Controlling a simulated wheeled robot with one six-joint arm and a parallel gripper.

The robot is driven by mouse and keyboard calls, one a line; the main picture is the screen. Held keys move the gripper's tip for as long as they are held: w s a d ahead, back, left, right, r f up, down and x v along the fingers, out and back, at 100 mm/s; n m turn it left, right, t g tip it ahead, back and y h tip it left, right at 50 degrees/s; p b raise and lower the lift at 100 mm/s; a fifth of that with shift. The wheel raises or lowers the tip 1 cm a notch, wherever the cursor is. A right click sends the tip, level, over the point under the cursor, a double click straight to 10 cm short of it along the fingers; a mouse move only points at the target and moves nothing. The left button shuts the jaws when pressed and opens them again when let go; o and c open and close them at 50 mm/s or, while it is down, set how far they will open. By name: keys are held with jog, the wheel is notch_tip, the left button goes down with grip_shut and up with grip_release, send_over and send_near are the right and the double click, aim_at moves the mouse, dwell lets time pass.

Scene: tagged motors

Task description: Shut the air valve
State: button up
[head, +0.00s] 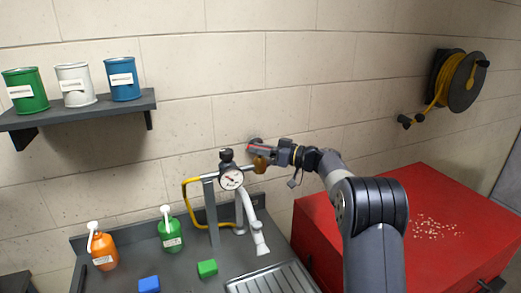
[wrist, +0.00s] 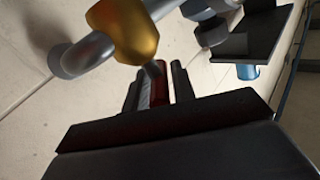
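The air valve has a brass body (head: 260,164) on a grey pipe beside the round gauge (head: 231,179). The brass body (wrist: 122,30) is large at the top of the wrist view, with the pipe (wrist: 85,55) at its left. A red lever (wrist: 159,90) reaches from the brass body toward me. My gripper (wrist: 160,82) has its fingers close on both sides of the lever and looks shut on it. In the head view my gripper (head: 263,148) is at the valve, near the wall, and hides part of the lever.
A yellow hose (head: 187,195) hangs left of the gauge. A shelf (head: 80,115) with green, white and blue cans is at left. The bench below holds orange and green bottles, blue and green blocks. A red cabinet (head: 310,235) stands at right, a hose reel (head: 465,82) above it.

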grip_shut()
jog(key=m+t+h, duration=0.2)
jog(key=m+t, duration=0.1)
jog(key=shift+s+a+t, duration=0.1)
jog(key=shift+s+t, duration=0.05)
jog(key=shift+t, duration=0.15)
jog(key=shift+f+m+t+h+b, duration=0.1)
jog(key=shift+m+t+h+b, duration=0.4)
jog(key=shift+m+t+h, duration=0.45)
jog(key=m+t+h+b, duration=0.2)
jog(key=h+b, duration=0.1)
jog(key=shift+f+t+h+b, duration=0.15)
jog(key=shift+t+h+b, duration=0.1)
jog(key=shift+t+b, duration=0.1)
jog(key=shift+m+t+h+b, duration=0.4)
jog(key=shift+m+h+b, duration=0.4)
jog(key=shift+b, duration=0.15)
jog(key=shift+r+h+b, duration=0.25)
jog(key=shift+h+b, duration=0.05)
jog(key=shift+b, duration=0.05)
